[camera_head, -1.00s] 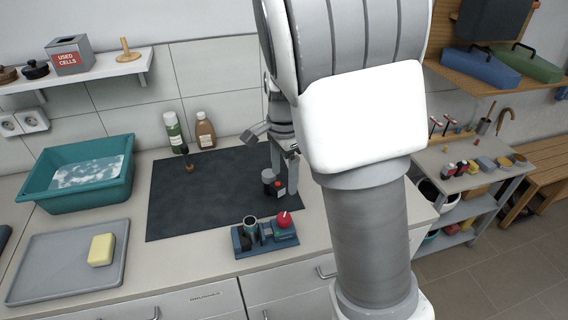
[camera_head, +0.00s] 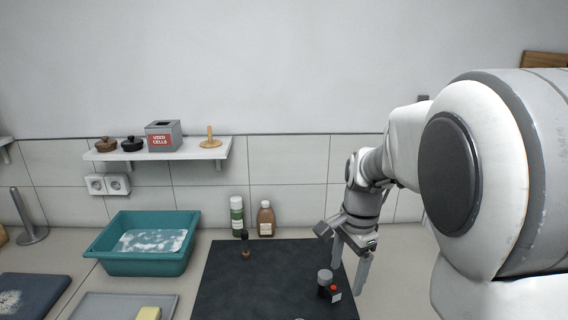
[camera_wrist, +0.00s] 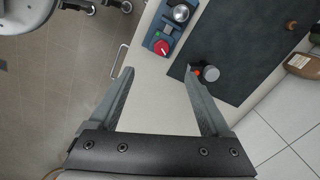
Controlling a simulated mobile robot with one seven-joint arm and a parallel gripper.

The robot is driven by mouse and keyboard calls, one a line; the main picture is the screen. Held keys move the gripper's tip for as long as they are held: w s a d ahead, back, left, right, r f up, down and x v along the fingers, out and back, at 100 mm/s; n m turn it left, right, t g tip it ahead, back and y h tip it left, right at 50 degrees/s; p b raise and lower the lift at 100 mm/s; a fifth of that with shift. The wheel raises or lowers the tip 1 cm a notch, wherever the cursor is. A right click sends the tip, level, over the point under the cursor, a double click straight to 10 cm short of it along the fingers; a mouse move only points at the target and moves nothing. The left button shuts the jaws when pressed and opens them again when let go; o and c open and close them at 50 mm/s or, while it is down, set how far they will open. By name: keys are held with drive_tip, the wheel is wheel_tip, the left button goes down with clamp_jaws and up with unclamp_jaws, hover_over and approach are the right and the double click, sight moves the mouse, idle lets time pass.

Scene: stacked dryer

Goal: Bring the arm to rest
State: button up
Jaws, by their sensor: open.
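My gripper (camera_head: 347,268) is open and empty above the right edge of the black mat (camera_head: 225,283) in the head view. In the wrist view my gripper (camera_wrist: 158,92) has its two fingers spread apart, with bare counter between them. A grey cylinder with a red part (camera_head: 326,283) stands on the mat, close to the left finger in the head view. It also shows in the wrist view (camera_wrist: 211,73), beside the right finger. I cannot tell whether the finger touches it. My arm takes up the right side of the head view.
A teal basin (camera_head: 118,262) of suds stands on the counter at left. Two bottles (camera_head: 237,216) stand behind the mat. A wall shelf (camera_head: 215,151) carries a used-cells box (camera_head: 163,136). A blue holder with a red knob (camera_wrist: 161,46) lies by the counter's edge in the wrist view.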

drive_tip(key=s+r+n+t, duration=0.2)
drive_tip(key=s+r+n, duration=0.2)
drive_tip(key=s, duration=0.5)
drive_tip(key=s+r+n+t, duration=0.3)
drive_tip(key=s+r+n, duration=0.1)
drive_tip(key=s+n, duration=0.5)
drive_tip(key=shift+s+a+r+n+h, duration=0.25)
drive_tip(key=shift+s+a+n+h, duration=0.05)
drive_tip(key=shift+a, duration=0.05)
